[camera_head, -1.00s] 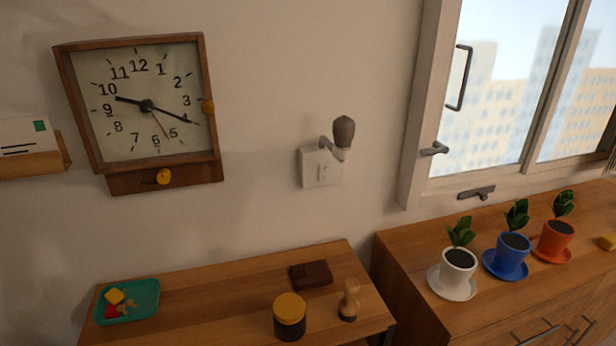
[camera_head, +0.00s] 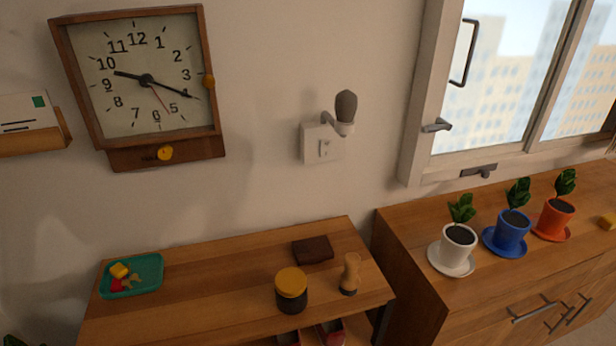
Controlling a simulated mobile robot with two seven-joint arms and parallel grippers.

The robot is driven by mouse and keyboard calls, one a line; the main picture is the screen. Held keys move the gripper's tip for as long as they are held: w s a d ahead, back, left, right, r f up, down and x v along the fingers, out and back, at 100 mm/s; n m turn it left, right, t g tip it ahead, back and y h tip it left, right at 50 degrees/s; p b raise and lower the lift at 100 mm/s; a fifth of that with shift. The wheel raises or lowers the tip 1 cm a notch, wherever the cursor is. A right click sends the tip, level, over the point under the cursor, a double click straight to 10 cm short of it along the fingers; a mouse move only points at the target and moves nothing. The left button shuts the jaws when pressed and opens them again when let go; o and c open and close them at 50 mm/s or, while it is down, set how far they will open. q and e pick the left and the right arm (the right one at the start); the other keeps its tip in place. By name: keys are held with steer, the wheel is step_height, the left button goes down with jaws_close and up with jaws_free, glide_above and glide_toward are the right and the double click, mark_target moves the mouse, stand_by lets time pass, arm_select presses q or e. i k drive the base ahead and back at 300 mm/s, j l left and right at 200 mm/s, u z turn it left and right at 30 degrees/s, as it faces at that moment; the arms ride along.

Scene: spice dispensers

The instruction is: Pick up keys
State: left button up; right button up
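The keys (camera_head: 128,283) appear to lie in a green tray (camera_head: 148,268) on the left end of the wooden table. They show as small yellowish metal shapes beside a red piece and a yellow block, and their exact outline is too small to tell.
On the table (camera_head: 210,262) are a dark wallet (camera_head: 313,250), a yellow-lidded jar (camera_head: 291,290) and a wooden shaker (camera_head: 350,274). A higher cabinet at right bears white (camera_head: 458,247), blue (camera_head: 512,231) and orange (camera_head: 555,217) pots. A clock (camera_head: 140,80) hangs above the table.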

mark_target(118, 271)
steer(key=u, duration=1.35)
